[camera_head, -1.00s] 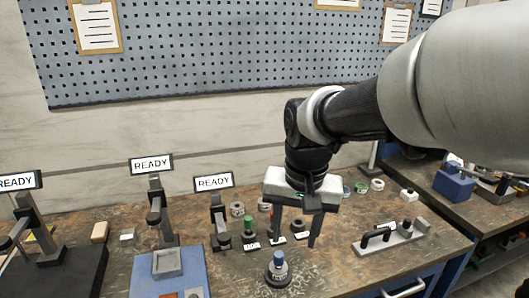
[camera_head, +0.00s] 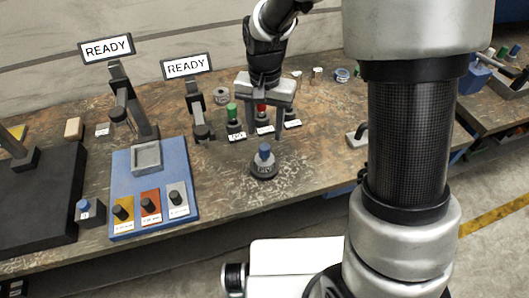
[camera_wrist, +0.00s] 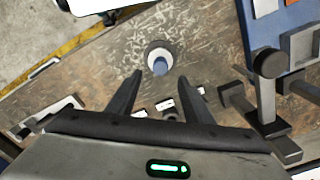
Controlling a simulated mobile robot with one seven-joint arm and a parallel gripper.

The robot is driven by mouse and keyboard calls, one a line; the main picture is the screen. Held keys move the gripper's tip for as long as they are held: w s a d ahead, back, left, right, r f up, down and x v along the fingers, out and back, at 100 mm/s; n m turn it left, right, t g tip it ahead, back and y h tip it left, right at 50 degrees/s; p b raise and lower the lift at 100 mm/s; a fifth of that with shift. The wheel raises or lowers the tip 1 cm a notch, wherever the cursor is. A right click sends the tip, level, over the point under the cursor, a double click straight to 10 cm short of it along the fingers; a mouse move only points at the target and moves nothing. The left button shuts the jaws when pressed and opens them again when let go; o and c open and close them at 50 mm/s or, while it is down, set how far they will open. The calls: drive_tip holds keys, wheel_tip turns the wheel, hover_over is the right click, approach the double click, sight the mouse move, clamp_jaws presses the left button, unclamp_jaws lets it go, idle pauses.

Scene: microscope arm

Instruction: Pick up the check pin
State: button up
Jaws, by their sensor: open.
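A blue-topped pin (camera_head: 264,152) stands upright in a dark round base (camera_head: 264,171) near the table's front edge. I take it to be the check pin, though no readable label confirms this. My gripper (camera_head: 266,134) points down just above and behind it in the head view, open and empty. In the wrist view, the blue pin top (camera_wrist: 160,66) shows just beyond the gap between the open fingertips (camera_wrist: 160,78). No contact is visible. A green-topped pin (camera_head: 232,111) and a red-topped pin (camera_head: 262,108) stand behind, with labels in front; the gripper partly hides the red one.
A blue board (camera_head: 180,165) with a grey tray (camera_head: 146,157) and several black knobs lies to the left. Stands with READY signs (camera_head: 107,48) rise behind it. A grey fixture (camera_head: 356,138) sits to the right, partly hidden by my arm. Table around the blue pin is bare.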

sight(265, 146)
wheel_tip(265, 146, down, 9)
drive_tip(key=shift+r, duration=0.2)
clamp_jaws()
idle(0.4)
